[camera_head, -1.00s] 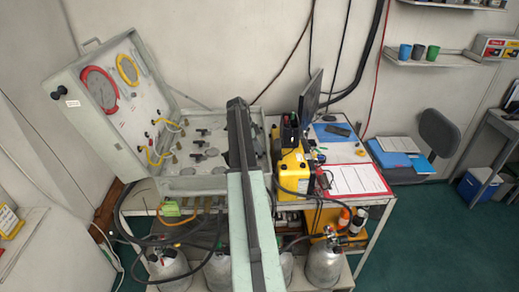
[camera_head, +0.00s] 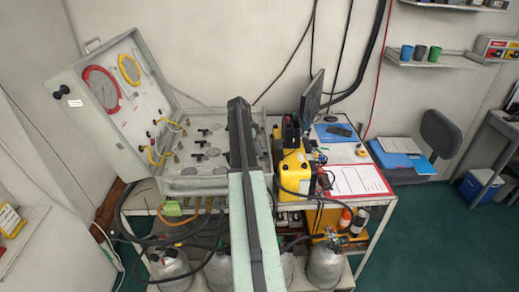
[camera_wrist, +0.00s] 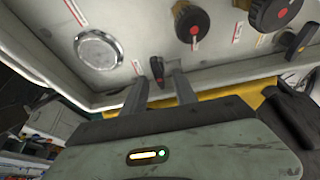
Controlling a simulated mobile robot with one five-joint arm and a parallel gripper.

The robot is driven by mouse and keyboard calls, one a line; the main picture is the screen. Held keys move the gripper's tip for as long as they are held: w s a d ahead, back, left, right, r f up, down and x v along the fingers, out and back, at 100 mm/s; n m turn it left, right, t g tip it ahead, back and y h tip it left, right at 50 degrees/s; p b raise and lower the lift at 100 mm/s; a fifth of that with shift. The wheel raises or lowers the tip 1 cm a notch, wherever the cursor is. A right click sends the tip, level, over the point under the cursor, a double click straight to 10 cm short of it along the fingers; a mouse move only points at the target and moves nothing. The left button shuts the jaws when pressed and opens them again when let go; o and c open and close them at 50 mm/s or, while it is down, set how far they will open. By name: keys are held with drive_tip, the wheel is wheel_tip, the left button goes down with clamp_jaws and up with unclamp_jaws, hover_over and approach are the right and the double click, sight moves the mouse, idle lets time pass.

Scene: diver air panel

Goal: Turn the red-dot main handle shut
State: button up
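In the wrist view, a small black handle (camera_wrist: 157,70) with a reddish mark shows between the two fingers of my gripper (camera_wrist: 157,80). The fingers are apart, and I see no finger touching the handle; depth is hard to judge. A round black knob with a red dot (camera_wrist: 192,24) sits beyond the fingertips, and a larger black knob with a red dot (camera_wrist: 277,10) is at upper right. I cannot tell for sure which is the main handle. In the head view, my arm hides my gripper and part of the open panel case (camera_head: 190,183).
A silver round fitting (camera_wrist: 98,50) is left of the fingers. In the head view, a yellow unit (camera_head: 293,172) stands right of the case, and gas cylinders (camera_head: 325,265) stand below. The raised lid (camera_head: 100,125) holds gauges.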

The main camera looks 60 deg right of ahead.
drive_tip(key=p+v, duration=0.7)
drive_tip(key=shift+r, duration=0.35)
drive_tip(key=shift+w+a, duration=0.1)
drive_tip(key=shift+w, duration=0.05)
